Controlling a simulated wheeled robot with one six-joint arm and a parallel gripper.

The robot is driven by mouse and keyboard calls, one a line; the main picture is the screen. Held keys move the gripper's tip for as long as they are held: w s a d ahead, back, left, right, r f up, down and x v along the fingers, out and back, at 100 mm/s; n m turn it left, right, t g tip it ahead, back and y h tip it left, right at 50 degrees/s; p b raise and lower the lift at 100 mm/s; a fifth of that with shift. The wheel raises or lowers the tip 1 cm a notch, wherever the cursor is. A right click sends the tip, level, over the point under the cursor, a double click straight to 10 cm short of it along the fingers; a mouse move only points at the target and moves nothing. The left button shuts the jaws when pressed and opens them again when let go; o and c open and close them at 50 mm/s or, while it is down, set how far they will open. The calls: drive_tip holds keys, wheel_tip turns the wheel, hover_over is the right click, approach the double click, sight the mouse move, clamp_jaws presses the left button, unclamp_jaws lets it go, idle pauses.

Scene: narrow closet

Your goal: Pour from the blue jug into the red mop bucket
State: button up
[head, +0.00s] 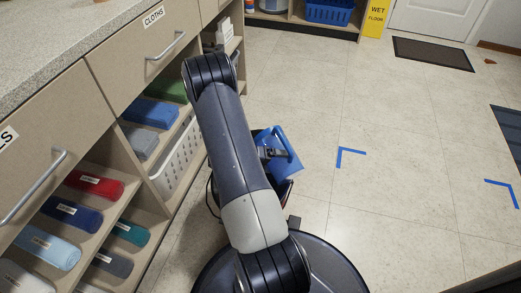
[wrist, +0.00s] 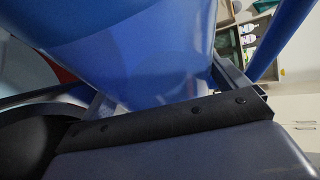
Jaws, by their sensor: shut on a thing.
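The blue jug (head: 287,168) is in the head view just right of my arm, its near side partly hidden by the arm. My gripper (head: 271,153) is shut on it at the handle side. In the wrist view the jug (wrist: 150,50) fills the upper middle, close above my gripper (wrist: 168,98), with a blue bar like its handle at the upper right. The jug looks tilted, but its mouth and contents cannot be seen. A red and dark piece (head: 284,190), likely the red mop bucket, shows below the jug; my arm hides most of it. A red patch (wrist: 64,74) also shows in the wrist view.
Shelves with rolled cloths (head: 95,184) and a white basket (head: 178,158) stand close on the left under a counter (head: 55,35). A yellow wet floor sign (head: 376,18) and a dark mat (head: 432,54) are at the back. The tiled floor on the right is clear, with blue tape corners.

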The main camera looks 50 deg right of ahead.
drive_tip(key=shift+s+f+b, duration=0.1)
drive_tip(key=shift+b, duration=0.25)
drive_tip(key=shift+s+f+m+t+b, duration=0.1)
drive_tip(key=shift+f+m+t+b, duration=0.45)
drive_tip(key=shift+b, duration=0.7)
drive_tip(key=shift+r+m+t, duration=0.25)
drive_tip(key=shift+r+m, duration=0.1)
drive_tip(key=shift+r, duration=0.65)
drive_tip(key=shift+b, duration=0.3)
